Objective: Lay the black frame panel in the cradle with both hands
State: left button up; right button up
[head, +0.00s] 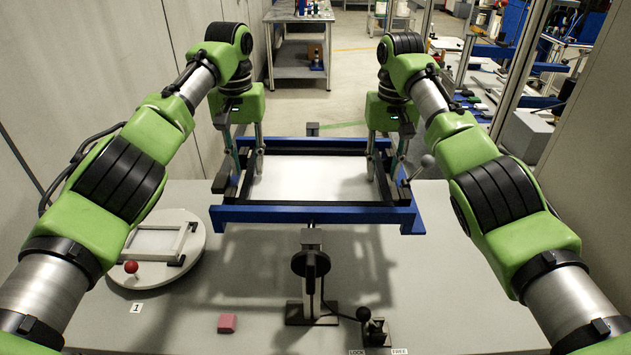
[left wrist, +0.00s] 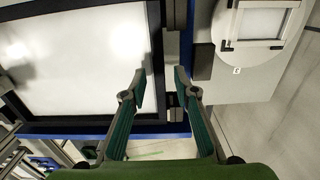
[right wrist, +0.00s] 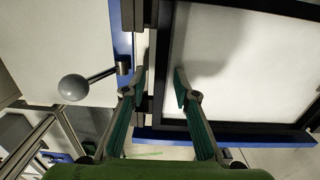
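The black frame panel (head: 320,151), with its white sheet, lies flat inside the blue cradle (head: 305,215); I cannot tell whether it rests fully on it. My left gripper (head: 248,170) points down at the panel's left side. In the left wrist view its fingers (left wrist: 160,83) stand apart on either side of the black side bar (left wrist: 155,50), with gaps visible. My right gripper (head: 384,168) points down at the right side. In the right wrist view its fingers (right wrist: 159,84) also stand apart around the black side bar (right wrist: 164,65). Both grippers look open.
A round white turntable (head: 150,270) with a red knob stands at left. A handwheel (head: 311,263) on a stand and a black-knobbed lever (head: 363,314) are below the cradle. A grey ball handle (head: 428,161) sits beside my right gripper.

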pick_arm(q)
notch_tip(320, 180, up, 6)
jog(key=shift+s, duration=0.15)
pick_arm(e)
jog(key=shift+s+r, duration=0.1)
jog(key=shift+r, duration=0.05)
notch_tip(320, 180, up, 7)
jog(key=shift+r, duration=0.2)
dwell(0.5)
